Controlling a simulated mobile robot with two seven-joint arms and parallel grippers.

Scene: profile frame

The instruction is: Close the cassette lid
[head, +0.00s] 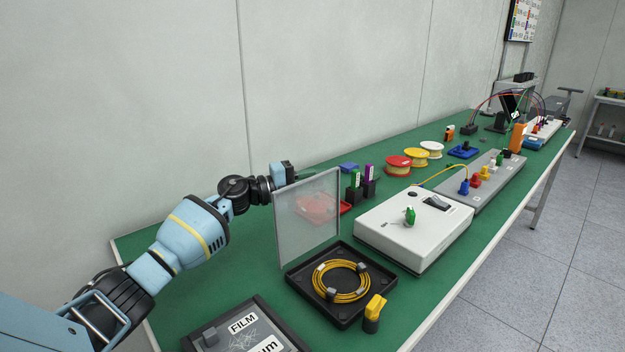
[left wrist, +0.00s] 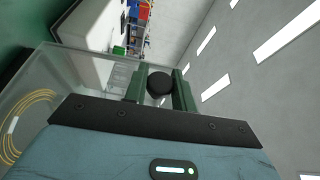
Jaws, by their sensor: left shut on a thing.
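The cassette (head: 312,302) is a shallow black tray on the green table, with a coil of yellow cable (head: 342,282) inside. Its clear cassette lid (head: 305,228) stands up nearly vertical along the tray's far left side. My left gripper (head: 284,174) is at the lid's upper edge, its fingers largely hidden in the head view. In the left wrist view, the green fingers close on a dark round knob (left wrist: 160,83) at the clear lid (left wrist: 95,72). The coil shows through the lid there. My right gripper is not in view.
A white box (head: 412,232) with a green toggle stands right of the cassette. A yellow-and-black piece (head: 374,312) stands near its front corner. A dark FILM case (head: 248,330) lies in front. A red tray (head: 318,207) and pen holders (head: 360,188) are behind.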

